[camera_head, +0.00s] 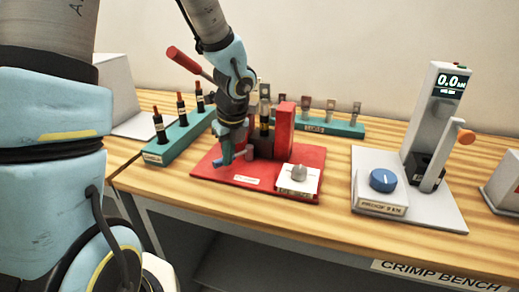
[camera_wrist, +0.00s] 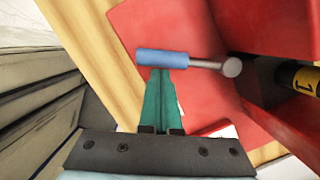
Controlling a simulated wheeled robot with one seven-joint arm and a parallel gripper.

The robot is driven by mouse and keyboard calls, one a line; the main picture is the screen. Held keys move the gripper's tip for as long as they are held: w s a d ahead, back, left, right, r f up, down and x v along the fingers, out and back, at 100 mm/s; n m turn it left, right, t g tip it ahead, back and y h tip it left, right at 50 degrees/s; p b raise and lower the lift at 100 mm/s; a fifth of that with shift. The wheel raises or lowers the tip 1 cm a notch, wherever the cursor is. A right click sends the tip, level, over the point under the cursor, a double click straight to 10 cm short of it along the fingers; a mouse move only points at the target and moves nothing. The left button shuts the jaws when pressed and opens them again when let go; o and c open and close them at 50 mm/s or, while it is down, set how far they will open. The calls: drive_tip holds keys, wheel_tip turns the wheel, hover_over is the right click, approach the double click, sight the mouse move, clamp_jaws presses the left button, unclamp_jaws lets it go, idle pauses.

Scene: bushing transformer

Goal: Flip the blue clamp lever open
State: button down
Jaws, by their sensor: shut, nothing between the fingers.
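The blue clamp lever (camera_wrist: 162,58) has a blue grip on a thin grey rod that ends in a round grey pivot (camera_wrist: 232,67) beside the red fixture. In the head view its blue end (camera_head: 217,163) shows low at the fixture's left side. My gripper (camera_wrist: 160,74) is shut and empty, with its teal fingertips right at the blue grip. I cannot tell whether they touch it. In the head view my gripper (camera_head: 226,153) points down at the left of the red fixture (camera_head: 284,130) and hides part of it. A dark part with a yellow band (camera_wrist: 305,78) sits in the fixture.
The red base plate (camera_head: 215,180) carries a white box with a grey knob (camera_head: 299,172). A teal rack with dark, red-topped pieces (camera_head: 165,152) stands left, another teal rack (camera_head: 340,128) behind. A grey tester with a blue dial (camera_head: 383,180) stands right. A red-handled lever (camera_head: 185,60) rises behind my arm.

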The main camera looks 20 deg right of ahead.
drive_tip(key=shift+w+a+p, duration=0.45)
drive_tip(key=shift+w+p, duration=0.15)
drive_tip(key=shift+w, duration=0.25)
